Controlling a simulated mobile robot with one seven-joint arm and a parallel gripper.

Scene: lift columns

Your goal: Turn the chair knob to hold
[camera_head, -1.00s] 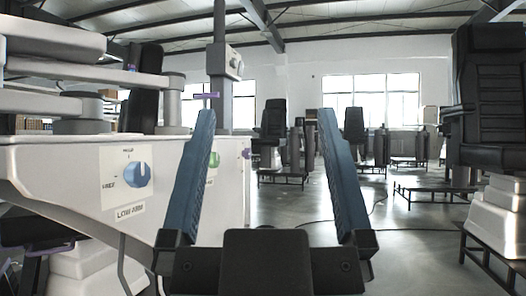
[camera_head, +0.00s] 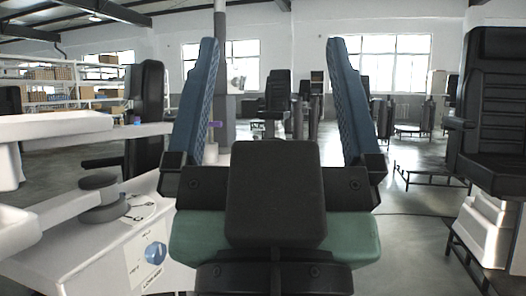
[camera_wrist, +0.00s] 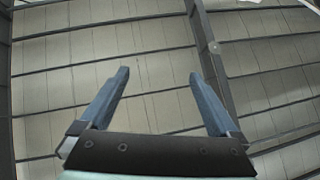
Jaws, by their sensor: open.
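The blue round knob (camera_head: 155,253) sits on a white label plate (camera_head: 146,262) on the side of a white housing (camera_head: 70,255) at the lower left of the head view. Its pointer direction and the small lettering around it are too small to read now. My gripper (camera_head: 272,42) is open and empty, its two blue fingers raised and wide apart, up and to the right of the knob and clear of it. In the wrist view my gripper (camera_wrist: 158,73) faces only the ceiling; the knob is not in that view.
White arms (camera_head: 60,127) and a grey disc joint (camera_head: 103,205) stand above the housing. A black chair (camera_head: 490,110) on a white base is at the right. Several more chairs and stands are farther back. Open grey floor lies right of my gripper.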

